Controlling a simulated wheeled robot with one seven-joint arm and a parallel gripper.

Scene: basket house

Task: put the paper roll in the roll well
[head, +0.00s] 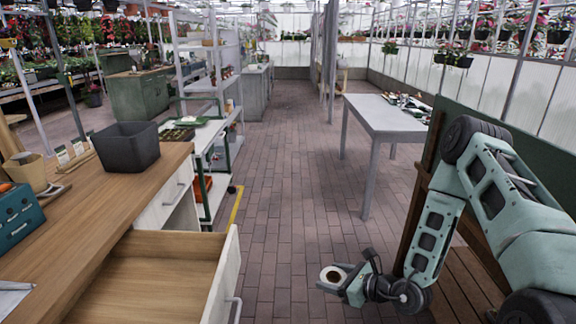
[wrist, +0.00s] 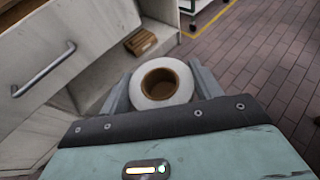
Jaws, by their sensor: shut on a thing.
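The paper roll (head: 325,275) is white with a brown cardboard core. My gripper (head: 340,277) is shut on it, in the lower middle of the head view, right of the open drawer and over the brick floor. In the wrist view the roll (wrist: 187,90) sits between the two grey fingers of my gripper (wrist: 160,84), its open core facing the camera. I cannot make out a roll well for certain in either view.
A wooden counter (head: 110,205) on the left holds a dark grey bin (head: 125,150) and a teal box (head: 15,215). Its empty drawer (head: 150,275) stands open. A grey table (head: 385,115) stands at right. The brick aisle between is clear.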

